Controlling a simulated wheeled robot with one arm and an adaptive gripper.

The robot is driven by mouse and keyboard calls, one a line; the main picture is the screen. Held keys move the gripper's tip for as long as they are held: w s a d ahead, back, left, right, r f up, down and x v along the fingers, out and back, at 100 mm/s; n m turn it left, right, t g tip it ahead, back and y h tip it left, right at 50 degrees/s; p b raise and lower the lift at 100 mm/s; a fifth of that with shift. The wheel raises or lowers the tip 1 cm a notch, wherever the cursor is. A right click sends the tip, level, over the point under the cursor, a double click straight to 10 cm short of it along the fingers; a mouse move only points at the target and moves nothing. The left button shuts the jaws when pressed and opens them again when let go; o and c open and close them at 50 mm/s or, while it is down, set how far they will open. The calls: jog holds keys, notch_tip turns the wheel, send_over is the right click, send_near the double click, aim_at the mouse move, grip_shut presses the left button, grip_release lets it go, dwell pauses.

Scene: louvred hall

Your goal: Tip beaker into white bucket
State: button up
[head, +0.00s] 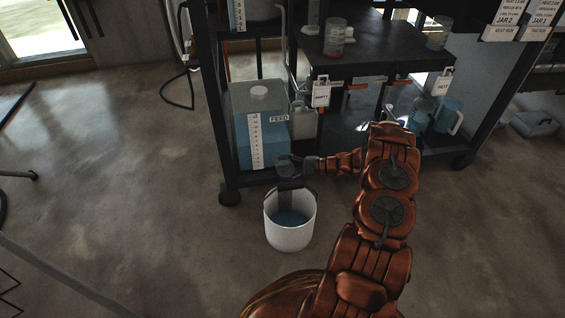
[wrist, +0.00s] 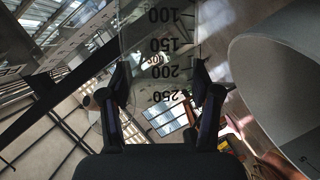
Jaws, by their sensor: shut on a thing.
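The white bucket (head: 291,236) stands on the floor in the head view, with blue liquid (head: 290,217) in it. It also fills the right side of the wrist view (wrist: 285,80). My gripper (head: 290,167) is above the bucket's far rim, in front of the rack. In the wrist view its fingers (wrist: 160,85) are closed on the sides of a clear beaker (wrist: 165,40). The beaker's black marks from 100 to 250 read upside down there. I see no liquid in the beaker. In the head view the beaker is too small and dark to tell its tilt.
A dark rack (head: 225,150) stands behind the bucket. Its low shelf holds a blue-filled FEED tank (head: 260,130) and a pale jug (head: 302,120). More glassware stands on its upper tray (head: 370,58). Blue pitchers (head: 448,115) sit at right.

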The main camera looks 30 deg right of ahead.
jog(key=shift+w+r+m, duration=0.15)
jog(key=shift+r+m, duration=0.1)
jog(key=shift+m, duration=0.15)
